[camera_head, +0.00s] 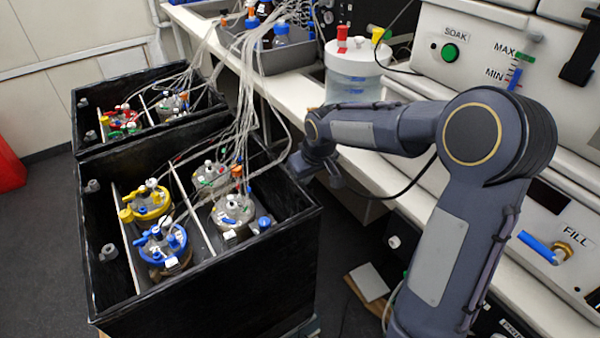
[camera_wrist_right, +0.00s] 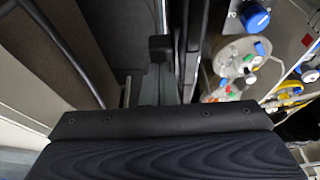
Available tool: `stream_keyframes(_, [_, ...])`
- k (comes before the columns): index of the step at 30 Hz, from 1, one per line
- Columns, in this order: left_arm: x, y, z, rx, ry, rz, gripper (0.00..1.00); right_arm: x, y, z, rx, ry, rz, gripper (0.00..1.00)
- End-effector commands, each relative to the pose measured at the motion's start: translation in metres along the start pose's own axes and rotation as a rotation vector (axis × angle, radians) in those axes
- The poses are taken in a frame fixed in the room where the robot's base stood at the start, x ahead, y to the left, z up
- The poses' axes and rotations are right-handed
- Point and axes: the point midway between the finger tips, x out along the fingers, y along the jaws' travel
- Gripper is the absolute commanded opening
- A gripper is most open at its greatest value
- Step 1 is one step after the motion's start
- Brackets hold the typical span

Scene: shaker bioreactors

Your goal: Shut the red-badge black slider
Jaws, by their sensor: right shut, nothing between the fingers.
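Two open-topped black boxes stand at the left in the head view, a near one (camera_head: 297,233) and a far one (camera_head: 77,104). I cannot make out a red badge on either, so I cannot tell which is the red-badge black slider. My right gripper (camera_head: 302,169) is at the near box's right rim, by its back corner. It is shut and empty; I cannot tell whether it touches the box. In the right wrist view the shut fingers (camera_wrist_right: 160,50) point down beside a dark wall, with vessels to the right. My left gripper is not in view.
The near box holds a yellow-topped vessel (camera_head: 149,202), a blue-topped vessel (camera_head: 163,245) and others, with tubes running up to the bench. A white bench (camera_head: 205,37) with a clear container (camera_head: 352,72) stands behind. Dark floor shows between box and bench.

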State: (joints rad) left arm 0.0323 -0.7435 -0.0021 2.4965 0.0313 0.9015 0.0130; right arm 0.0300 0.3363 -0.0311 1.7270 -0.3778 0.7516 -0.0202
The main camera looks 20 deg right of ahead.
Motion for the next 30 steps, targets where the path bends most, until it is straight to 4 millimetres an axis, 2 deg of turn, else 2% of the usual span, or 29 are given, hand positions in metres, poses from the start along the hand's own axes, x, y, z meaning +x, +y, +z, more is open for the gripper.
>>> stream_keyframes(1, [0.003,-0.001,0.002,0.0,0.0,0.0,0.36,-0.002,0.0,0.008,0.0,0.001,0.0,0.0])
stream_keyframes(4, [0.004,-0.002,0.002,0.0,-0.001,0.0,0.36,-0.004,-0.001,0.015,0.0,0.0,-0.001,0.0])
stream_keyframes(16, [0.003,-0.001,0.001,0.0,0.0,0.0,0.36,-0.008,0.0,0.016,0.0,-0.004,-0.001,0.0])
stream_keyframes(27, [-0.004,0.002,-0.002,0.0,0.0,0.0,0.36,-0.067,0.0,0.014,-0.001,0.004,0.0,0.0])
stream_keyframes(30, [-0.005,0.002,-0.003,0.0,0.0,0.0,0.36,-0.077,-0.001,0.014,-0.002,0.003,-0.001,0.0])
